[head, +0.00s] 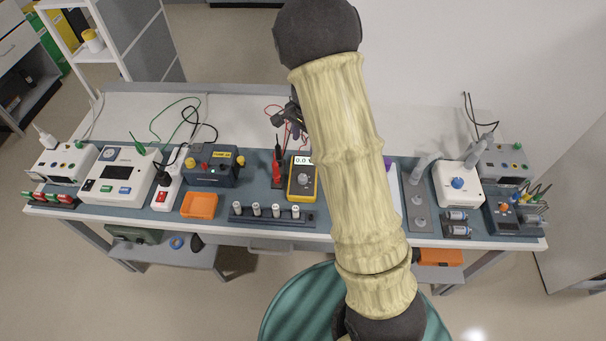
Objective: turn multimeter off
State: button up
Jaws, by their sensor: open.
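The yellow multimeter (303,189) lies on the blue-grey bench mat, just left of my arm. Its display (302,160) is lit and seems to read 0.0, and a round grey dial sits below it. Its right edge is close to my arm in the picture. Red and black probe leads run behind it. My gripper (287,118) is small and dark, partly hidden behind my arm, above and beyond the multimeter in the picture. It is open and appears to hold nothing; its fingertips are hard to make out.
A rack of small cylinders (272,214) stands in front of the multimeter. A dark blue power box (211,168) and orange tray (199,205) are to the left. A white box with a blue knob (458,186) is to the right. My arm hides the mat's middle right.

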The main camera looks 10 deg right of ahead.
aim_at(303, 176)
jog(key=f, duration=0.5)
jog(key=f+p, duration=0.1)
jog(key=f, duration=0.5)
jog(key=f+p, duration=0.1)
jog(key=f, duration=0.5)
jog(key=shift+w+a+f, duration=0.15)
jog(key=shift+w+a, duration=0.05)
jog(key=shift+w, duration=0.1)
jog(key=shift+c, duration=0.4)
jog(key=c, duration=0.9)
jog(key=shift+n, duration=0.4)
jog(key=n+b, duration=0.2)
jog(key=n, duration=0.2)
jog(key=shift+w+f+b, duration=0.1)
jog(key=shift+b, duration=0.2)
jog(key=n+b, duration=0.1)
jog(key=n, duration=0.4)
jog(key=shift+g+b, duration=0.3)
jog(key=shift+b, duration=0.05)
